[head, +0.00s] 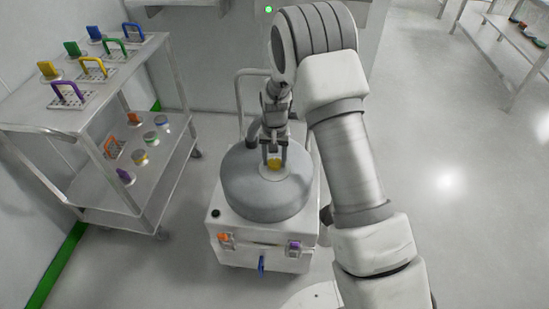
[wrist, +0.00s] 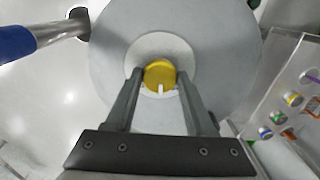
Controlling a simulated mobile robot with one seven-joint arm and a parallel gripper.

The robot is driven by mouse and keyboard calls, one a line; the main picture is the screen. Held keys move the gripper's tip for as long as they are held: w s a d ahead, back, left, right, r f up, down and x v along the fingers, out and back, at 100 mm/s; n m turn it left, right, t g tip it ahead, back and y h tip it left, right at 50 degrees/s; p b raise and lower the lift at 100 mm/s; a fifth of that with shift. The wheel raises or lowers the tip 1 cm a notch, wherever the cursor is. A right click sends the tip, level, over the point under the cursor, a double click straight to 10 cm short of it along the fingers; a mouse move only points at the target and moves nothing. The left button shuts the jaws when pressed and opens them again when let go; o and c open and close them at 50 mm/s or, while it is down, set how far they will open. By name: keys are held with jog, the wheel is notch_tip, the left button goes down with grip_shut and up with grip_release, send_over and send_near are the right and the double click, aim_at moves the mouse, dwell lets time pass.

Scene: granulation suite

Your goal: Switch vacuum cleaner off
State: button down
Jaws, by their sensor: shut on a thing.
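The vacuum cleaner (head: 262,203) is a white wheeled box with a grey drum on top, in the middle of the head view. A yellow round knob (head: 274,163) with a pale pointer mark sits at the centre of the drum's top. My gripper (head: 273,155) reaches down onto the knob from above. In the wrist view the knob (wrist: 160,75) is between the two fingertips of my gripper (wrist: 157,80), which are closed on its sides. The pointer mark faces toward the gripper's base in that view.
A steel trolley (head: 32,118) at the left holds several coloured handled items on top and small coloured pieces below. Another table (head: 510,50) stands far right. The floor at right is clear.

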aim_at(275, 162)
jog(key=n, duration=0.3)
jog(key=shift+n, duration=0.4)
jog(key=shift+n+p, duration=0.35)
jog(key=shift+n, duration=1.45)
jog(key=shift+c, duration=1.3)
grip_release()
notch_tip(275, 162, up, 18)
jog(key=p, duration=0.3)
jog(key=shift+f+p, duration=0.25)
jog(key=shift+p, duration=0.1)
